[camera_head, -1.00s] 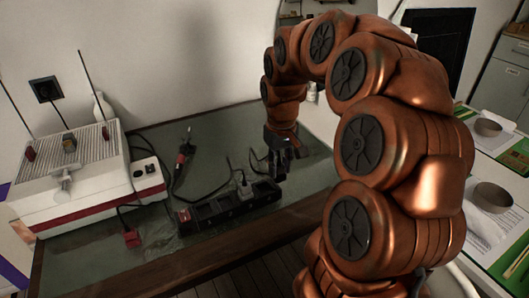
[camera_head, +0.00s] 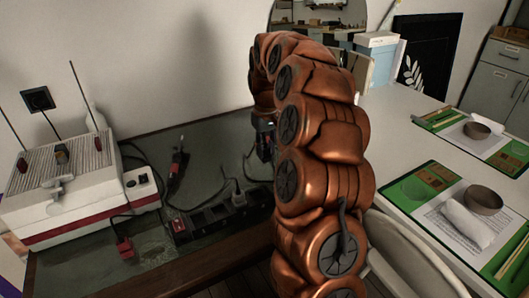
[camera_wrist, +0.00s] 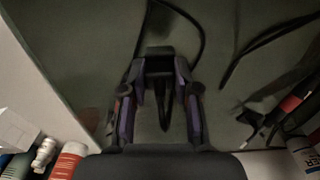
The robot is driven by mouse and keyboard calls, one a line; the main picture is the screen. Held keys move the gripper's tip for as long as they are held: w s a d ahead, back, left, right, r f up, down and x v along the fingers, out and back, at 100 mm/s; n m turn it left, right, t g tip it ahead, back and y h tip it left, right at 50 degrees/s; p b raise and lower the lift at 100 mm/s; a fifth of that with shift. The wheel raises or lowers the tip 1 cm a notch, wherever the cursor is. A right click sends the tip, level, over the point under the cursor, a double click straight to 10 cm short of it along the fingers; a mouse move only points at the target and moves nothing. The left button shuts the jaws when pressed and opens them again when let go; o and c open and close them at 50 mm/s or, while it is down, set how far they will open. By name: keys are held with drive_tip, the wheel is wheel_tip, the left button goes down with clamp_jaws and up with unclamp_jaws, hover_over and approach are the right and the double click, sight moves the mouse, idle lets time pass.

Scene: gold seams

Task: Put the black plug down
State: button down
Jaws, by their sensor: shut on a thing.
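My gripper (camera_head: 264,143) is over the back right part of the dark green tabletop in the head view, partly hidden by my arm. In the wrist view, the fingers of my gripper (camera_wrist: 160,75) are closed on the black plug (camera_wrist: 158,53). A dark cable curves near the plug in that view. In the head view the plug cannot be told apart from the dark gripper. I cannot tell whether the plug touches the tabletop.
A black power strip (camera_head: 222,215) with a grey plug lies left of my arm. A white-and-red machine (camera_head: 75,190), a red plug (camera_head: 125,249) and a red-black tool (camera_head: 179,160) are further left. A white table (camera_head: 400,150) with bowls stands right.

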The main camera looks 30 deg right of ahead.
drive_tip(key=shift+w+d+f, duration=0.1)
drive_tip(key=shift+w+d, duration=0.2)
drive_tip(key=shift+w, duration=0.3)
drive_tip(key=shift+w+d+f, duration=0.1)
drive_tip(key=shift+w+d, duration=0.15)
drive_tip(key=shift+w, duration=0.3)
drive_tip(key=shift+f, duration=1.7)
drive_tip(key=shift+f, duration=0.65)
drive_tip(key=c, duration=0.9)
unclamp_jaws()
drive_tip(key=shift+o, duration=0.2)
drive_tip(key=shift+r, duration=0.15)
wheel_tip(320, 180, up, 13)
